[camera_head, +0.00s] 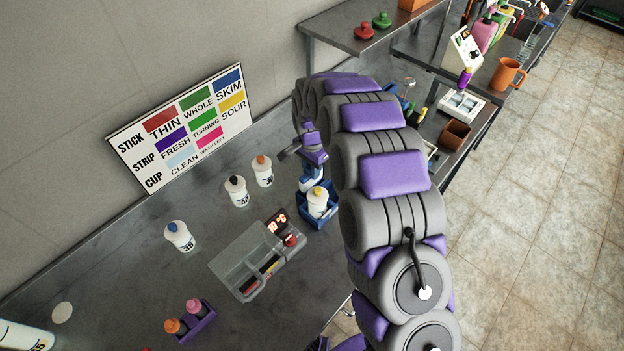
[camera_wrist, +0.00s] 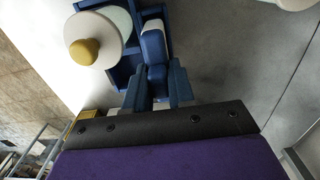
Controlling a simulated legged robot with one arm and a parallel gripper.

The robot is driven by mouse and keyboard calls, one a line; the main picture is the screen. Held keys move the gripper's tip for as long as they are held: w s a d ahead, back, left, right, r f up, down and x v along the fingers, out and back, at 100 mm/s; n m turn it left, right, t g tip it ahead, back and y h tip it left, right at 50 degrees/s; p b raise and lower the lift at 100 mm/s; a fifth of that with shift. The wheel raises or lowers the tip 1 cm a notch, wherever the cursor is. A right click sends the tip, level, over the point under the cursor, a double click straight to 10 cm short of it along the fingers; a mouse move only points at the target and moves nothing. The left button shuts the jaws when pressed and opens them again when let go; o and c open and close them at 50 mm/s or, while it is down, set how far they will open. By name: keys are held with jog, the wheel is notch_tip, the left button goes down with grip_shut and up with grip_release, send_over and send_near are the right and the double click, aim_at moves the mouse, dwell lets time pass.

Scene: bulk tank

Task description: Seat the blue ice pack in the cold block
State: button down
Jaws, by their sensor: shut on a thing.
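The blue cold block (camera_head: 322,223) stands on the dark bench, with a white yellow-capped bottle (camera_head: 317,199) upright in it. In the wrist view the block (camera_wrist: 121,72) is at top centre and the bottle (camera_wrist: 98,30) at top left. My gripper (camera_wrist: 158,86) is shut on the blue ice pack (camera_wrist: 155,47), which has a white end. The pack is at the block's side beside the bottle; I cannot tell how deep it sits. In the head view the pack (camera_head: 309,183) is partly hidden by my gripper (camera_head: 311,165).
A clear-lidded box with a red display (camera_head: 250,262) stands left of the block. White bottles (camera_head: 236,191) stand behind it, and a purple rack (camera_head: 197,321) with small bottles is in front. A sign (camera_head: 182,130) leans on the wall. Bare bench lies between them.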

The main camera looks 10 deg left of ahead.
jog(key=shift+a+f, duration=0.15)
jog(key=shift+f, duration=0.75)
notch_tip(320, 180, down, 3)
jog(key=shift+r, duration=0.1)
jog(key=shift+d, duration=0.2)
jog(key=c, duration=1)
grip_release()
jog(key=shift+o, duration=0.2)
